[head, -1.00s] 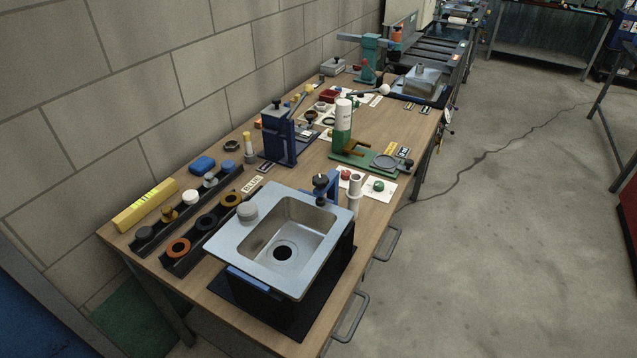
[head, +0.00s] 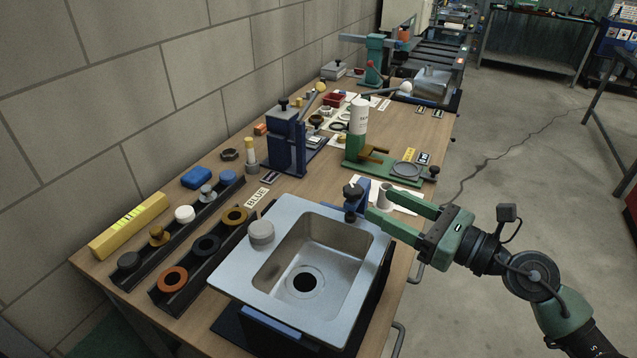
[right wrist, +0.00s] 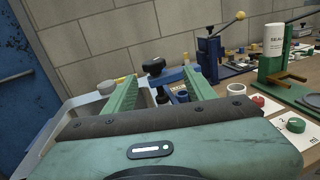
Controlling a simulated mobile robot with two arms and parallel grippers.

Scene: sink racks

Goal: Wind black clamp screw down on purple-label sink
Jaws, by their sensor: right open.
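A steel sink (head: 325,262) sits on a dark stand at the near end of the bench; I cannot make out a purple label on it. A blue clamp (head: 361,199) stands at its back right edge, topped by a black clamp screw (head: 352,190) with a dark knob. My right gripper (head: 379,203) is open and comes in from the right, fingers pointing at the clamp. In the right wrist view the screw's knob (right wrist: 155,66) shows between the two green fingers (right wrist: 158,92), apparently not gripped. My left gripper is not in view.
Black racks (head: 205,245) with coloured rings and plugs lie to the left. A green press stand (head: 357,145) with a white bottle and a blue press (head: 287,140) stand behind. Another sink (head: 433,84) is farther back.

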